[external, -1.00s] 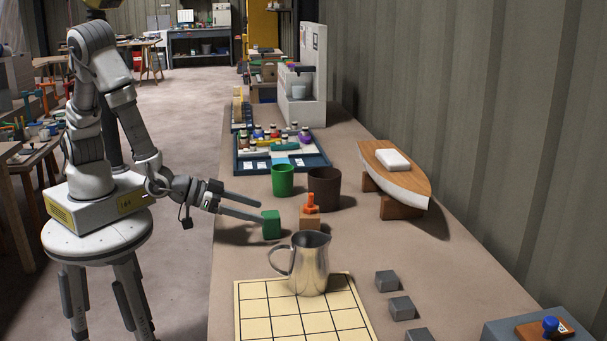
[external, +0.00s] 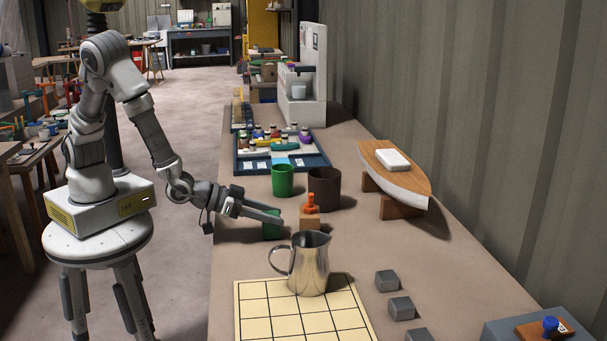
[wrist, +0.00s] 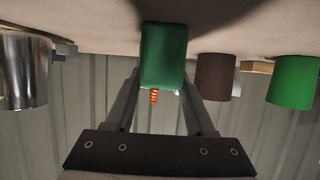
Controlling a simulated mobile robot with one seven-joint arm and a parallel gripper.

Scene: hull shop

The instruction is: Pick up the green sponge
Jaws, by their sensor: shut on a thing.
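One finger partly hides the sponge in the external view. I cannot tell whether its underside is clear of the bench.
A boat hull (external: 405,182) on wooden supports stands to the right. A gridded yellow mat (external: 262,318) lies in front.

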